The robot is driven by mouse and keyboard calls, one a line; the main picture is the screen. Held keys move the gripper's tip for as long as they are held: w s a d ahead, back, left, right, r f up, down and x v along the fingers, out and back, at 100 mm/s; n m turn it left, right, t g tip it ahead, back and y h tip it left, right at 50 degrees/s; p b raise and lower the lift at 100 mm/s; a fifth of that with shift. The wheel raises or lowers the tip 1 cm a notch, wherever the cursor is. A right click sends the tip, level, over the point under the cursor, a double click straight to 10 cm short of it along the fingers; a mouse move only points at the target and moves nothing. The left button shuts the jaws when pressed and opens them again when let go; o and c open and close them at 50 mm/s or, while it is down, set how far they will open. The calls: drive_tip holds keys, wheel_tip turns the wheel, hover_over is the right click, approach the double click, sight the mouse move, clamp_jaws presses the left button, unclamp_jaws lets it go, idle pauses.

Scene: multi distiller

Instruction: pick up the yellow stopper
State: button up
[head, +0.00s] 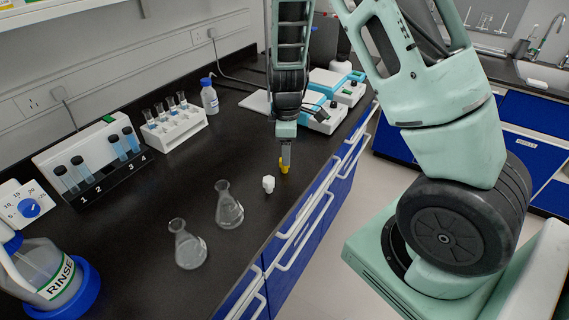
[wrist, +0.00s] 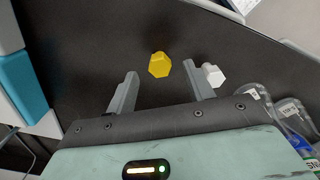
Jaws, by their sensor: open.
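The yellow stopper (head: 284,168) stands on the black bench top near its front edge, right by my gripper's tips. In the wrist view the yellow stopper (wrist: 159,65) lies just beyond the fingertips, between their lines. My gripper (head: 287,155) points down from above; in the wrist view my gripper (wrist: 161,82) has its two fingers apart with nothing between them. A white stopper (head: 268,184) stands just left of the yellow one; in the wrist view the white stopper (wrist: 213,75) is close beside the right fingertip.
Two glass flasks (head: 229,208) (head: 188,246) stand left of the stoppers. A rinse bottle (head: 52,275), a numbered vial rack (head: 100,165) and a white tube rack (head: 174,125) are farther left. Blue-and-white devices (head: 322,112) stand behind my gripper. The bench edge is close on the right.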

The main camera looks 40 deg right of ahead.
drive_tip(key=shift+w+a+f+p, duration=0.1)
drive_tip(key=shift+w+f+p, duration=0.1)
drive_tip(key=shift+f, duration=1)
drive_tip(key=shift+w+a+f+p, duration=0.1)
drive_tip(key=shift+f+p, duration=0.1)
drive_tip(key=shift+f, duration=0.95)
drive_tip(key=shift+s, duration=0.1)
drive_tip(key=c, duration=1)
